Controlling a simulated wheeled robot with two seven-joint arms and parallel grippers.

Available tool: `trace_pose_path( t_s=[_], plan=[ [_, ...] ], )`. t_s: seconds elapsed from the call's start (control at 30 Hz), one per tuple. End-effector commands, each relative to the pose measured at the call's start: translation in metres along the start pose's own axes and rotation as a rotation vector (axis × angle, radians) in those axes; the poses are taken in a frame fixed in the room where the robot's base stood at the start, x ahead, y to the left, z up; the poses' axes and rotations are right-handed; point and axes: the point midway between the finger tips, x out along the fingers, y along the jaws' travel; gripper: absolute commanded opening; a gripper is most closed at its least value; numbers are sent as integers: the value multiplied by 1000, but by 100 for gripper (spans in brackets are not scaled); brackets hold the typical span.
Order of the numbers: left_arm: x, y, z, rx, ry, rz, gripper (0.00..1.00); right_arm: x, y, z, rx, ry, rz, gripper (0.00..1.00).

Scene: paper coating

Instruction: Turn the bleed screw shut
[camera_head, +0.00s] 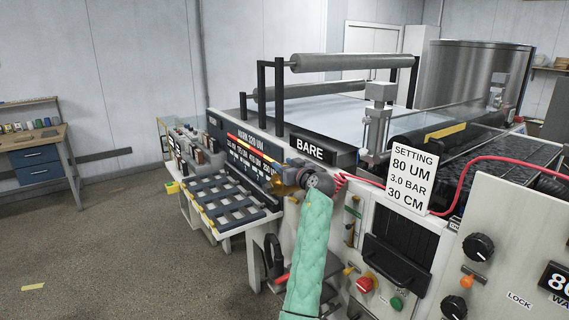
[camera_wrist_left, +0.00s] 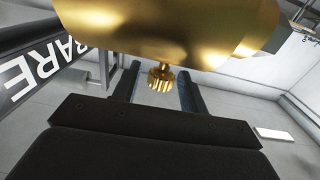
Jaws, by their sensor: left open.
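The bleed screw (camera_wrist_left: 161,79) is a small knurled brass knob under a large, shiny brass body (camera_wrist_left: 165,28) in the left wrist view. My left gripper (camera_wrist_left: 158,90) is open, with one dark finger on each side of the screw in the picture and gaps showing on both sides. In the head view my left arm wears a green quilted sleeve, and its gripper (camera_head: 296,177) is at the machine's corner below the BARE sign. The brass body (camera_head: 281,187) shows only partly there, behind the gripper, and the screw is hidden. My right gripper is not in view.
The BARE sign (camera_head: 310,149) is just above the gripper. A slotted rack (camera_head: 222,200) lies to the left. A red hose (camera_head: 455,163) runs to the right past the setting card (camera_head: 409,179). A control panel with knobs (camera_head: 478,247) stands at right.

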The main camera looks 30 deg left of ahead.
Motion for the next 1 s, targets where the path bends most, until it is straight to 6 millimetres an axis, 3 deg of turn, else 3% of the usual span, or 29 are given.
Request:
trace_pose_path(
  t_s=[0.27, 0.5, 1.0],
  plan=[
    [1, 0, 0, 0, 0, 0, 43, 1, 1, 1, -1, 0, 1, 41],
    [1, 0, 0, 0, 0, 0, 0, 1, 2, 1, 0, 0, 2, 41],
    [1, -1, 1, -2, 1, 110, 1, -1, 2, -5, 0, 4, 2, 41]
  ],
)
